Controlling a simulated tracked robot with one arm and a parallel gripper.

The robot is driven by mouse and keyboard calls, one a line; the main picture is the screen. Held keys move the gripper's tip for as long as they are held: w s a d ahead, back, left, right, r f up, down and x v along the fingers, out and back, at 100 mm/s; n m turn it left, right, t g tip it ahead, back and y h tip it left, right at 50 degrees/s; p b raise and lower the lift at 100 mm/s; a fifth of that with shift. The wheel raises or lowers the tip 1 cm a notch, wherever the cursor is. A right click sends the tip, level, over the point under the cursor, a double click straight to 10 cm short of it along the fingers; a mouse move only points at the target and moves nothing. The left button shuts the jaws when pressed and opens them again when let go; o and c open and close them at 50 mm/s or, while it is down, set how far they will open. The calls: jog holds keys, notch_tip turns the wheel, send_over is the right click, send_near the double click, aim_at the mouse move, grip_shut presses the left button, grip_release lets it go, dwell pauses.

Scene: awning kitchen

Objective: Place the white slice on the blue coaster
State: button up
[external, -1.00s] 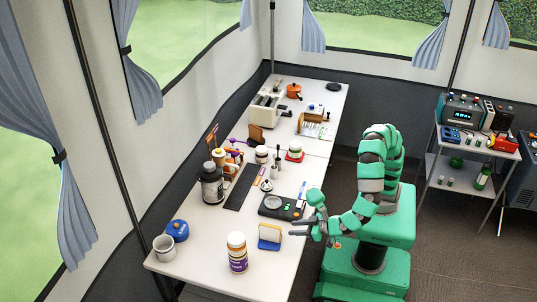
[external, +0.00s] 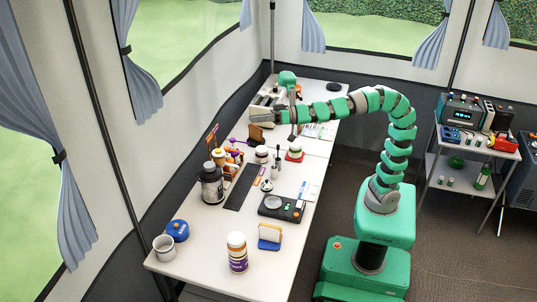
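My gripper (external: 262,112) is over the far half of the long white table, at the cream slotted appliance (external: 280,99), which looks like a toaster. Its grey fingers point left and overlap the appliance in the picture. I cannot tell whether they touch it or hold anything, nor how wide they are apart. I cannot pick out the white slice for sure; it may be hidden by the appliance or my gripper. No flat blue coaster can be made out clearly. A blue stand (external: 269,244) with a pale yellow upright piece is at the near right edge.
A blue round container (external: 177,230), a grey mug (external: 164,246) and a white-purple jar (external: 237,252) stand at the near end. A black scale (external: 281,208) and a dark bottle (external: 211,184) are mid-table. An orange pot (external: 294,91) is behind. The near middle is fairly clear.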

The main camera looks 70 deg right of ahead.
jog(key=s+d+r+h, duration=0.2)
jog(key=d, duration=0.7)
jog(key=s+d+r+h, duration=0.3)
jog(key=d, duration=0.6)
jog(key=s+d+r+h, duration=0.3)
jog(key=d, duration=0.6)
jog(key=shift+d, duration=0.4)
jog(key=shift+s+r, duration=0.1)
jog(key=shift+r, duration=0.05)
notch_tip(320, 180, up, 6)
jog(key=p, duration=0.6)
